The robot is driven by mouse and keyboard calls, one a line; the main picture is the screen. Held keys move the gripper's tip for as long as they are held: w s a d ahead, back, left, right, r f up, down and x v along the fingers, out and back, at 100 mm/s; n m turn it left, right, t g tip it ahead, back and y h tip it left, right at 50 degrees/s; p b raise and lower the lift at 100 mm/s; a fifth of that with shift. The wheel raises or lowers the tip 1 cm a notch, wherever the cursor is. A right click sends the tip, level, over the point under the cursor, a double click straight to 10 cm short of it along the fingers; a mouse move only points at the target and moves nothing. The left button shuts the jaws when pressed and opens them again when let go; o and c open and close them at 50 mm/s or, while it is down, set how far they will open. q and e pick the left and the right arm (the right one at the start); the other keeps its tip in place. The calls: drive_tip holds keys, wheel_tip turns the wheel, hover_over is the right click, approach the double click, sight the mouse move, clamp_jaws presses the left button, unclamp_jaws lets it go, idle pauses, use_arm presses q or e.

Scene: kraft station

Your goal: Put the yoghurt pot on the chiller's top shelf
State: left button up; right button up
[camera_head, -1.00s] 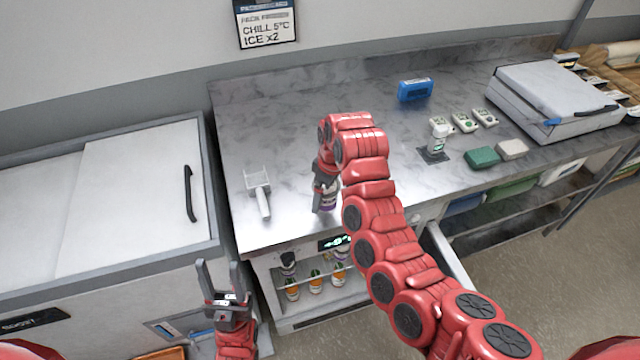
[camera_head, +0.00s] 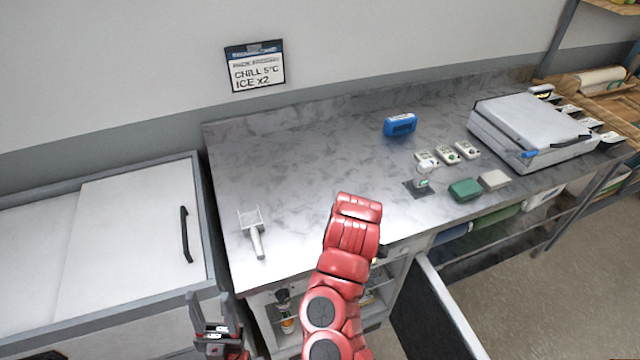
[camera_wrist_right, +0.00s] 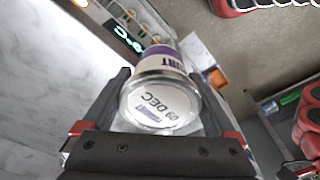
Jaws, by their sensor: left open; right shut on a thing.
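The yoghurt pot (camera_wrist_right: 160,105) has a white lid marked "DEC 09" and a purple and white label. In the right wrist view it sits between the fingers of my right gripper (camera_wrist_right: 168,84), which is shut on it. In the head view my right arm hides that gripper and the pot. The chiller (camera_head: 266,318) stands under the counter, its door (camera_head: 440,308) swung open to the right. Part of its inside shows, with small containers; my arm covers much of the shelves. My left gripper (camera_head: 213,326) is open and empty, left of the chiller.
The steel counter (camera_head: 310,170) above the chiller carries a scoop (camera_head: 254,232), a blue box (camera_head: 400,125) and a green block (camera_head: 465,190). A chest with a white lid (camera_head: 130,230) stands left. The chiller's green display (camera_wrist_right: 127,38) shows beside the pot.

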drive_tip(key=s+d+f+m+h+b, duration=0.1)
drive_tip(key=s+d+f+m+b, duration=0.1)
drive_tip(key=d+f+m+b, duration=0.5)
drive_tip(key=d+m+b, duration=0.1)
drive_tip(key=d+m, duration=0.3)
drive_tip(key=shift+d+f+m+t+h, duration=0.2)
drive_tip(key=shift+f+m+t+h, duration=0.1)
drive_tip(key=shift+f+m+t, duration=0.1)
